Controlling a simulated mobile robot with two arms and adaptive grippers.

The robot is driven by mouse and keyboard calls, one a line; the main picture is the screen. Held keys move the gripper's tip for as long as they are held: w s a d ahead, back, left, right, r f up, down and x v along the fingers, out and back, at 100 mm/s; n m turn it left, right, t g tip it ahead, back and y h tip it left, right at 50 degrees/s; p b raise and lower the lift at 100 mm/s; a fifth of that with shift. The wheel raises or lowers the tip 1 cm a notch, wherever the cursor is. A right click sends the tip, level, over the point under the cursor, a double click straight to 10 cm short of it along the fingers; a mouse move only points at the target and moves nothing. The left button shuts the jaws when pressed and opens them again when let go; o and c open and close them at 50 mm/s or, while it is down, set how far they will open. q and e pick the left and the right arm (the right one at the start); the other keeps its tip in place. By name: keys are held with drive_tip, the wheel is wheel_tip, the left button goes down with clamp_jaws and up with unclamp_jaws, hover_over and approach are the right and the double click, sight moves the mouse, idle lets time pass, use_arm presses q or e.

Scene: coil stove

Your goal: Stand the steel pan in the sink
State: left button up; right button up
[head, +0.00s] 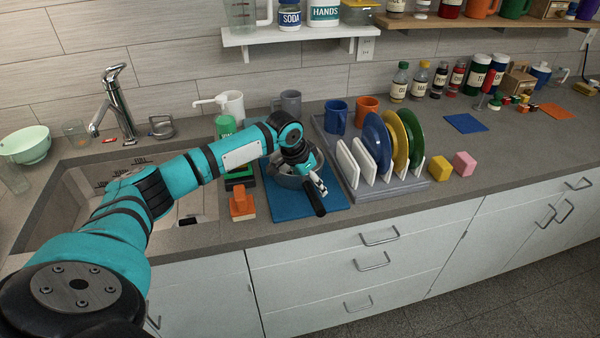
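The steel pan (283,180) lies on a blue mat (330,205) on the counter, right of the sink. Its dark handle (315,204) points toward the counter's front edge. My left arm reaches over the sink, and its gripper (319,186) is down at the base of the handle. The fingers are small and partly hidden, so I cannot tell whether they are closed on it. My arm covers much of the pan. The sink (62,200) is on the left, its basin partly hidden by my arm. My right gripper is out of view.
A faucet (122,105) stands behind the sink. An orange-handled brush (242,204) lies between sink and mat. A rack (385,190) with upright plates stands right of the mat, with yellow and pink blocks (440,170) beyond it. A green bowl (27,145) sits at far left.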

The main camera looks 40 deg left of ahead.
use_arm(q)
drive_tip(key=c, duration=1.5)
clamp_jaws()
drive_tip(key=shift+r, duration=0.15)
